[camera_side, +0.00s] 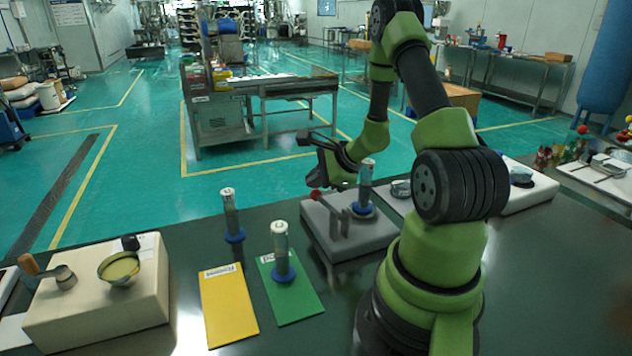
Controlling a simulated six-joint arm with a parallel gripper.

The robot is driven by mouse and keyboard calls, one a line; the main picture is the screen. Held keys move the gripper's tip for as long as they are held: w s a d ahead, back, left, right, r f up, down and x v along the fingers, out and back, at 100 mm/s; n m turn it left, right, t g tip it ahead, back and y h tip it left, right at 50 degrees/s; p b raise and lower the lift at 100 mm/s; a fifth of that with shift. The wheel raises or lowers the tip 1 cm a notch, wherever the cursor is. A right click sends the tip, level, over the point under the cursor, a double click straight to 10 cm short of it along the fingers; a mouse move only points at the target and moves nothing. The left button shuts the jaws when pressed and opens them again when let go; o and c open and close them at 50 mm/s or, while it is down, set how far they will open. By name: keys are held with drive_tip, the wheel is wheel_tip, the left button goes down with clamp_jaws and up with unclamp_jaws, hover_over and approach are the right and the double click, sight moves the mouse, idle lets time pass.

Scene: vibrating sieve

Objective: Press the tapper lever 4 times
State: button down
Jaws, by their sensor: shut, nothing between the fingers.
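The tapper (345,238) is a grey block with a small grey post and lever on top. A red knob (315,194) sits at the lever's left end. A clear cylinder with a blue ring (366,186) stands upright on the same block, behind the lever. My gripper (316,184) is shut and empty, pointing down just above the red knob. I cannot tell from this angle whether it touches the knob. My arm reaches in from the right and hides part of the area behind the block.
A beige block (98,310) with a bowl (119,268) and scoop is at the left. A white block (527,195) stands behind my arm. The table's front right is clear.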

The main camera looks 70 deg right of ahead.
idle(0.3)
drive_tip(key=shift+r, duration=1.65)
drive_tip(key=shift+r, duration=2.5)
wheel_tip(320, 180, up, 4)
drive_tip(key=shift+f, duration=0.1)
idle(0.3)
drive_tip(key=shift+f, duration=4.45)
